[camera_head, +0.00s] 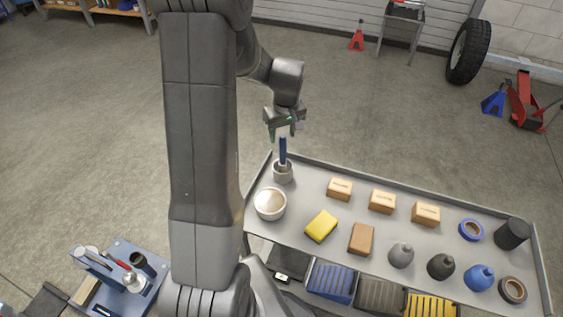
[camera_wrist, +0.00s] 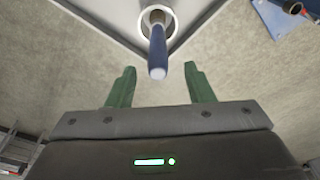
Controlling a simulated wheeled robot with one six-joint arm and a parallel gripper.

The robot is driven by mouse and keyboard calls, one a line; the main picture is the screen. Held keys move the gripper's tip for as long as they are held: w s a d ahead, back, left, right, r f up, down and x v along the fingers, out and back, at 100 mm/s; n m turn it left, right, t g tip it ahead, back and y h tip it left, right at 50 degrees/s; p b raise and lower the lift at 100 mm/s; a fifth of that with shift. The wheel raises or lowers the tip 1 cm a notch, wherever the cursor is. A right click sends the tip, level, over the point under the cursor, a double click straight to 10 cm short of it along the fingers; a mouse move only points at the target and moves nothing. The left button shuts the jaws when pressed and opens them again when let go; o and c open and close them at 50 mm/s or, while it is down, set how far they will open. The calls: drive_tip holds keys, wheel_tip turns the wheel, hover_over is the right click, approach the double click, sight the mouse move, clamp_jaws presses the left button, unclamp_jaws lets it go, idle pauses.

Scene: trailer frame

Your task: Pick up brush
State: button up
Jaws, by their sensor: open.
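The brush shows as a blue handle (camera_head: 283,151) standing upright in a small grey cup (camera_head: 283,174) at the far left corner of the tray table. In the wrist view the blue handle (camera_wrist: 157,50) points toward the camera, and the cup's rim (camera_wrist: 142,24) rings its base. The brush's lower end is hidden in the cup. My gripper (camera_head: 285,132) is just above the handle's top in the head view. In the wrist view its two green fingers (camera_wrist: 157,86) are open and empty, with the handle's end just beyond the gap between them.
The grey tray table (camera_head: 312,207) also holds a white bowl (camera_head: 270,203), a yellow sponge (camera_head: 321,226), several small boxes, bottles and tape rolls.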

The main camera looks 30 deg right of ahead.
sight(282, 145)
drive_tip(key=shift+w+d+f, duration=0.1)
drive_tip(key=shift+w+f, duration=0.1)
drive_tip(key=shift+f, duration=1.3)
drive_tip(key=shift+w+d+f, duration=0.1)
drive_tip(key=shift+w+f, duration=0.05)
drive_tip(key=shift+f, duration=1.3)
clamp_jaws()
